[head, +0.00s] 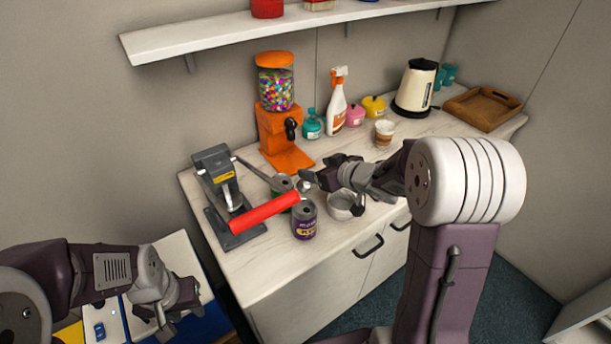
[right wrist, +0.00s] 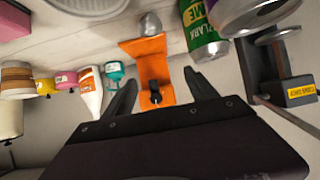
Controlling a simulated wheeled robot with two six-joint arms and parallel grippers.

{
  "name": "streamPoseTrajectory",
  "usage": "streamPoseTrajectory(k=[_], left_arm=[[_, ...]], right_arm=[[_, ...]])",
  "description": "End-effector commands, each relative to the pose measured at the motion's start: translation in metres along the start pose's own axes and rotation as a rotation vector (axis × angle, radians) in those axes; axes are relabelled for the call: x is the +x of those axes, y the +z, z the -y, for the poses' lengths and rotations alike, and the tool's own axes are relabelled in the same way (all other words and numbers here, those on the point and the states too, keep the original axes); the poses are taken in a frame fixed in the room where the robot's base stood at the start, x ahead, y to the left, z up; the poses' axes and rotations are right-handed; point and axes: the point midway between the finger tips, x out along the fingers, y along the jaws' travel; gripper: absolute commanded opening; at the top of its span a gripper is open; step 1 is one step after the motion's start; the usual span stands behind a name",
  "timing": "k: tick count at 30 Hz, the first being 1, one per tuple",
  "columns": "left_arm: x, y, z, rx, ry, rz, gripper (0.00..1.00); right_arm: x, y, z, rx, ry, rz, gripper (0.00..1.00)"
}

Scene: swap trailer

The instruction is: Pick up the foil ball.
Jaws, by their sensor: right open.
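The foil ball (head: 305,186) is a small silvery lump on the light wooden counter, beside the cans and left of the metal bowl. It also shows at the top of the right wrist view (right wrist: 150,24), beyond my fingertips. My right gripper (head: 331,192) is over the counter close to the ball, with its fingers spread apart; in the right wrist view (right wrist: 160,78) nothing is between them. My left gripper (head: 168,318) hangs low at the left, away from the counter; its finger opening is unclear.
A purple can (head: 304,220), a green can (right wrist: 207,30) and a metal bowl (head: 340,206) stand close to the ball. A can crusher with a red handle (head: 264,212) is at the left. An orange candy dispenser (head: 279,130) stands behind. The counter's front left is clear.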

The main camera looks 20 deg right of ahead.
Motion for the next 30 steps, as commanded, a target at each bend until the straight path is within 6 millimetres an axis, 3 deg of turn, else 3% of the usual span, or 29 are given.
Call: streamPoseTrajectory(k=[6,12,17,25,30], left_arm=[[0.006,0.001,0.000,0.000,0.000,0.000,0.36],[0.034,0.004,0.001,0.000,0.000,0.000,0.36],[0.045,0.005,0.001,0.000,0.000,0.000,0.36],[0.044,0.005,0.001,0.000,0.000,0.000,0.36],[0.050,0.005,0.001,0.000,0.000,0.000,0.36]], right_arm=[[0.002,0.009,-0.006,0.009,0.012,0.003,0.67],[0.026,0.055,-0.006,0.013,0.011,0.006,0.67],[0.040,0.080,-0.006,0.011,0.012,0.005,0.67],[0.054,0.074,-0.006,0.007,0.012,0.002,0.67],[0.088,0.076,-0.005,0.007,0.010,0.004,0.67]])
